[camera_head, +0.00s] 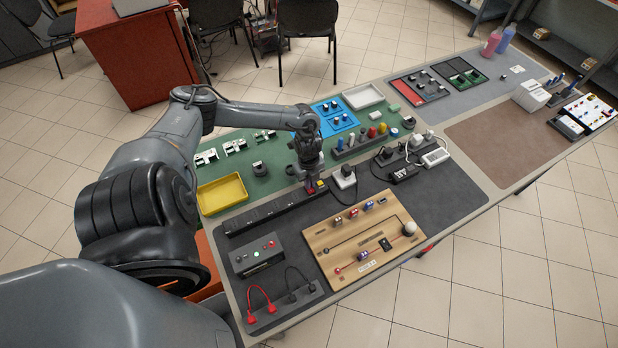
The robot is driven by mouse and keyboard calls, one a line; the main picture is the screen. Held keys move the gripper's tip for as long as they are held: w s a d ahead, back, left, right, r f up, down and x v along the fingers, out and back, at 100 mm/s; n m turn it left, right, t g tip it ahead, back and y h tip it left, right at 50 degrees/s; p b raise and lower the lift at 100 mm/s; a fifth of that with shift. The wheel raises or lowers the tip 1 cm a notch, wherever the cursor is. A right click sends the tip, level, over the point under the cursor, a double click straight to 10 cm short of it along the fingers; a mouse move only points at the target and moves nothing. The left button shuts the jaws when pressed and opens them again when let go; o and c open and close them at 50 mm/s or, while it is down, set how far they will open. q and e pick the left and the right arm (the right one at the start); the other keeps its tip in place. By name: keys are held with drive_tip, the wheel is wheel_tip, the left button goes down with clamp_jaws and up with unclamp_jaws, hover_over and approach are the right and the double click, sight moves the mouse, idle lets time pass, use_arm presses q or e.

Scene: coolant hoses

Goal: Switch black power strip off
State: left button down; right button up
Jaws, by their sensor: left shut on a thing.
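The long black power strip (265,213) lies on the dark mat, running from lower left to upper right. My left gripper (313,187) points down at the strip's right end, with its fingers shut there. A small red and yellow part shows at the fingertips. The fingers hide most of that end, so the switch's position cannot be read. My right gripper is not in view.
A white plug (344,178) with a black cable sits just right of the gripper. A wooden board (345,262) with small parts lies in front. A yellow tray (222,193) and a grey box (256,254) are on the left. Bare dark mat (440,193) lies to the right.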

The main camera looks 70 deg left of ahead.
use_arm(q)
drive_tip(key=shift+s+d+f, duration=0.2)
drive_tip(key=shift+d+f, duration=0.15)
drive_tip(key=shift+d, duration=0.15)
drive_tip(key=shift+r, duration=0.2)
drive_tip(key=shift+w+d+r+p, duration=0.1)
drive_tip(key=shift+d+r+p, duration=0.2)
drive_tip(key=shift+r+p, duration=0.65)
drive_tip(key=r+p, duration=0.1)
drive_tip(key=a+r+p, duration=0.1)
drive_tip(key=shift+a+r+p, duration=0.15)
drive_tip(key=shift+r+p, duration=0.15)
drive_tip(key=shift+p, duration=0.1)
wheel_tip(320, 180, up, 10)
drive_tip(key=a, duration=0.1)
drive_tip(key=shift+f, duration=0.15)
